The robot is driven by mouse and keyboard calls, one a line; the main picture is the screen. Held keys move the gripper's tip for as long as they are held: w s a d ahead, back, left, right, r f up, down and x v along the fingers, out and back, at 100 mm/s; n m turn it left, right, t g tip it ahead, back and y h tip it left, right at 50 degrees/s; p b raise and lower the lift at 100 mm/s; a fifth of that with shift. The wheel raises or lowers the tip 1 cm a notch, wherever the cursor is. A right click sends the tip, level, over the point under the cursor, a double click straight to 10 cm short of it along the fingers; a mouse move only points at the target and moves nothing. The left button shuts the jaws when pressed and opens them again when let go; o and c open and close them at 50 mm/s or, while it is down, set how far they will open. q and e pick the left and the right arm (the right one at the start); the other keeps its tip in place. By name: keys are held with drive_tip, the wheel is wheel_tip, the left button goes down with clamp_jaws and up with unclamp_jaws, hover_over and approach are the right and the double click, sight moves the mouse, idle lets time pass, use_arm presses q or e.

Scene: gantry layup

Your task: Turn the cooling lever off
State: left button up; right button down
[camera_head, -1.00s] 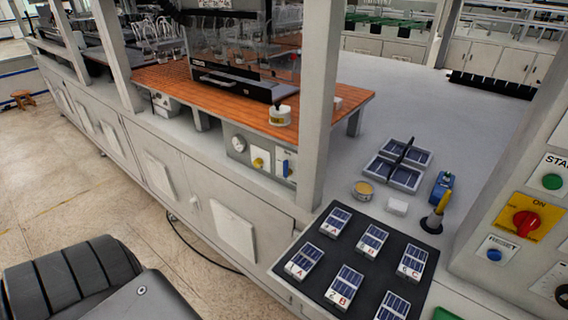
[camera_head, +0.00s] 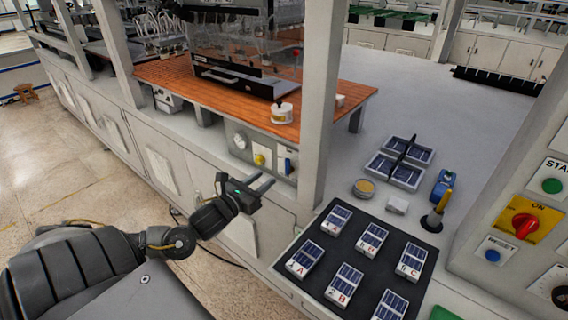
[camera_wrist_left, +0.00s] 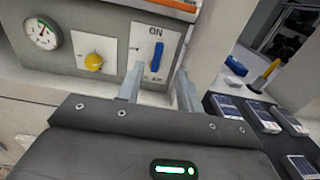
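The cooling lever is a blue handle (camera_head: 287,166) on a white plate at the right end of a grey control box under the wooden bench. In the left wrist view the lever (camera_wrist_left: 157,56) stands roughly upright, under the word ON. My left gripper (camera_head: 264,181) is in front of and slightly below the box, apart from the lever. In the wrist view its two fingers (camera_wrist_left: 160,80) are spread and empty, pointing at the box with the lever roughly between their lines. My right gripper is out of view.
A yellow knob (camera_wrist_left: 94,61) and a round gauge (camera_wrist_left: 42,33) sit left of the lever. A pale upright post (camera_head: 318,110) stands just right of the box. A dark tray (camera_head: 330,262) with labelled solar panels lies right. A panel carries a red ON switch (camera_head: 525,224).

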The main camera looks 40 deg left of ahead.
sight(286, 161)
use_arm(q)
drive_tip(key=w+p, duration=0.3)
drive_tip(key=w, duration=0.6)
drive_tip(key=shift+w+a+r, duration=0.1)
drive_tip(key=shift+w+a, duration=0.05)
drive_tip(key=shift+w, duration=0.75)
drive_tip(key=shift+c, duration=0.5)
clamp_jaws()
